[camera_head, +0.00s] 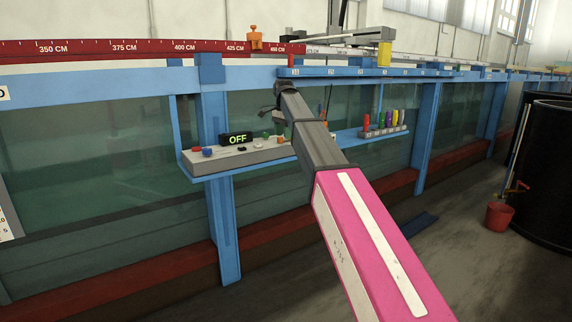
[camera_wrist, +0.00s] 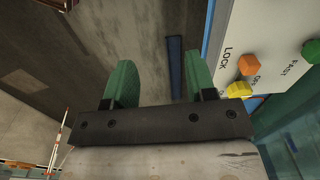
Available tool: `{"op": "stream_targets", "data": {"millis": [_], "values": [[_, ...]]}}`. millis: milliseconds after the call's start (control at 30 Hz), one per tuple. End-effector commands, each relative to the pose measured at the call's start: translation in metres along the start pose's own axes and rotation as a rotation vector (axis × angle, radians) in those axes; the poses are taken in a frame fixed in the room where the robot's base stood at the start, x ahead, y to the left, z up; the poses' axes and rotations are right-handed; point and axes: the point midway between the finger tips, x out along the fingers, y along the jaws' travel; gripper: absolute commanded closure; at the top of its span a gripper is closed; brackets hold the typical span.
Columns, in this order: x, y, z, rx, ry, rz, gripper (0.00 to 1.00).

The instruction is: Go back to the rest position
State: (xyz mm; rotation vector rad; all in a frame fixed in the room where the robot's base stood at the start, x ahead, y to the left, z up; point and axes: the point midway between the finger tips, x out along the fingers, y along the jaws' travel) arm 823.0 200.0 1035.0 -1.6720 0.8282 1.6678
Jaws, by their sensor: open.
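My gripper (camera_wrist: 160,82) is open and empty in the wrist view, its two green fingers spread apart. The grey control box (camera_wrist: 232,62) fills the right side of that view, beside the fingers and apart from them. It shows an orange knob (camera_wrist: 249,65), a yellow knob (camera_wrist: 239,90), a green knob (camera_wrist: 312,51) and the words LOCK and FAST. In the head view the same control box (camera_head: 240,157) sits on a blue shelf, with a display (camera_head: 235,139) reading OFF. My pink and grey arm reaches up towards it and hides part of the shelf; the fingers are not clear there.
The glass flume (camera_head: 100,150) with blue posts runs along the back. A rack (camera_head: 383,131) with coloured items stands at the shelf's right end. A small orange figure (camera_head: 255,38) is on the top rail. A red bucket (camera_head: 499,216) and black tank (camera_head: 545,170) stand right. Floor in front is open.

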Motion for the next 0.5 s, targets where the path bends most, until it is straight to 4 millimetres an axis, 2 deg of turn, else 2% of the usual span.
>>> {"op": "stream_targets", "data": {"millis": [33, 267, 367, 467, 500], "values": [[0.012, 0.007, -0.001, -0.01, -0.001, 0.002, 0.49], [0.064, 0.03, -0.006, -0.082, -0.001, 0.003, 0.49], [0.095, 0.046, -0.009, -0.126, -0.002, 0.003, 0.49], [0.135, 0.069, -0.012, -0.183, -0.002, 0.003, 0.49], [0.154, 0.08, -0.012, -0.211, -0.003, 0.004, 0.49]]}}
